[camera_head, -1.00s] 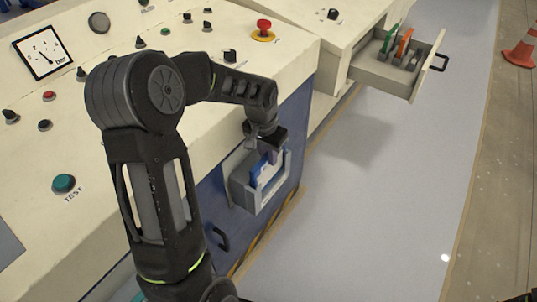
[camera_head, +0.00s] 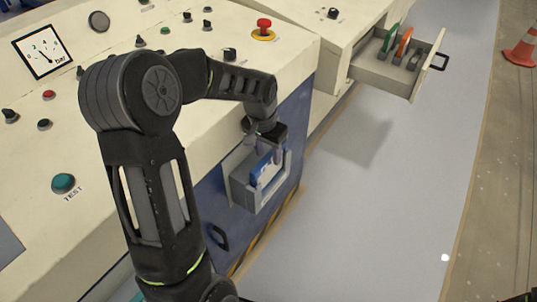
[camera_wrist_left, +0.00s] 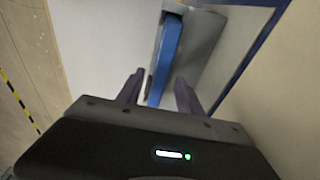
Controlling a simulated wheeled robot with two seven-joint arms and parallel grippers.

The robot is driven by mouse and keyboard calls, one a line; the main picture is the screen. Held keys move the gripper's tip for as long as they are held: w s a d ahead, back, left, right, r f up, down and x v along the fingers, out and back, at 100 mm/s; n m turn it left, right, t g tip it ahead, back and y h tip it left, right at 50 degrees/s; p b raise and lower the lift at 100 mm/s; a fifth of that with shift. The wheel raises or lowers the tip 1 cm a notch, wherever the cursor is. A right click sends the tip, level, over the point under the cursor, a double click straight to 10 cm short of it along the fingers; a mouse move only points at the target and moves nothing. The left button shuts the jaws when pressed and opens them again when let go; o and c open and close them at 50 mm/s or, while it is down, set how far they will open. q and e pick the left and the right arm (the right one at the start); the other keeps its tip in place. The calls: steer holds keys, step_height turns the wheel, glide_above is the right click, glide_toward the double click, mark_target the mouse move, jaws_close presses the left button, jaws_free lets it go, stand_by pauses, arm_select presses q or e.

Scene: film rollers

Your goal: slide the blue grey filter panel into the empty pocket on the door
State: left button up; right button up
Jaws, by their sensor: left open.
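The blue panel (camera_head: 266,170) stands in the light grey pocket (camera_head: 243,194) on the blue door (camera_head: 292,128). Its upper part shows above the pocket's front wall; its lower part is hidden. My left gripper (camera_head: 268,152) is just above the panel, pointing down, with its fingers apart. In the left wrist view my left gripper (camera_wrist_left: 158,92) is open, with a finger on either side of the line of the blue panel (camera_wrist_left: 168,50). A gap shows between the panel and the right finger; contact at the left finger is unclear. My right gripper is not in view.
An open drawer (camera_head: 372,76) at the upper right holds a green panel (camera_head: 391,38) and an orange panel (camera_head: 404,42). A dark door handle (camera_head: 217,237) is below the pocket. The cream console (camera_head: 110,130) lies behind my arm. Grey floor (camera_head: 400,190) is clear.

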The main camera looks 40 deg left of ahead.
arm_select(q)
steer(key=r, duration=0.4)
steer(key=s+r, duration=0.1)
steer(key=r, duration=0.1)
steer(key=shift+r+p, duration=0.1)
steer(key=shift+p, duration=0.2)
stand_by(0.5)
